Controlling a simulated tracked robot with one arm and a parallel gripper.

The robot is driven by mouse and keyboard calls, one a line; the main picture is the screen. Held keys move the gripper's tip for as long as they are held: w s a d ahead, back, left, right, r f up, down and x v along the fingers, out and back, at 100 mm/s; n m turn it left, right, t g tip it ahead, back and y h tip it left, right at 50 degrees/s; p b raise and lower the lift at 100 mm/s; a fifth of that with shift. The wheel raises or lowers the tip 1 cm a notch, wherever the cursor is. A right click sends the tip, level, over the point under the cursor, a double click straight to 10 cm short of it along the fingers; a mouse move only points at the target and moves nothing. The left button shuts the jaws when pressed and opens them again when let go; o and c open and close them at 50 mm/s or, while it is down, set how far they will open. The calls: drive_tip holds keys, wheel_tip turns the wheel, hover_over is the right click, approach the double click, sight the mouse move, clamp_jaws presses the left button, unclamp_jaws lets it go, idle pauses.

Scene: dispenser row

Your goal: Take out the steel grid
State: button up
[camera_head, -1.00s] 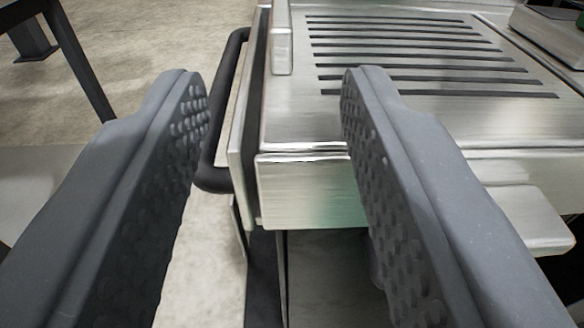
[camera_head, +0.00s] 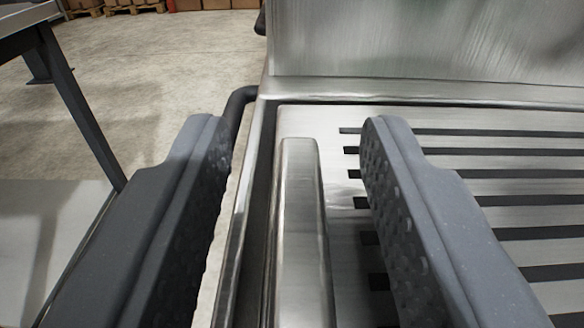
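The steel grid (camera_head: 480,218) is a flat steel plate with several dark slots, lying in the top of the steel unit on the right. A raised steel bar (camera_head: 300,235), which looks like the grid's handle, stands along its left edge. My gripper (camera_head: 297,140) is open, with one dark finger on each side of this bar. The right finger is over the slotted plate and hides part of it; the left finger is out past the unit's left edge. I see no contact with the bar. The fingers' exact height over the grid is hard to tell.
A steel back panel (camera_head: 420,45) rises behind the grid. A black side rail (camera_head: 236,110) runs along the unit's left side, partly behind the left finger. A table with a dark leg (camera_head: 75,105) stands at far left. Boxes on pallets (camera_head: 150,4) are far back; concrete floor lies between.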

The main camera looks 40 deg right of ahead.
clamp_jaws()
drive_tip(key=shift+s+r+p, duration=0.1)
drive_tip(key=shift+r+p, duration=1)
drive_tip(key=shift+p, duration=0.3)
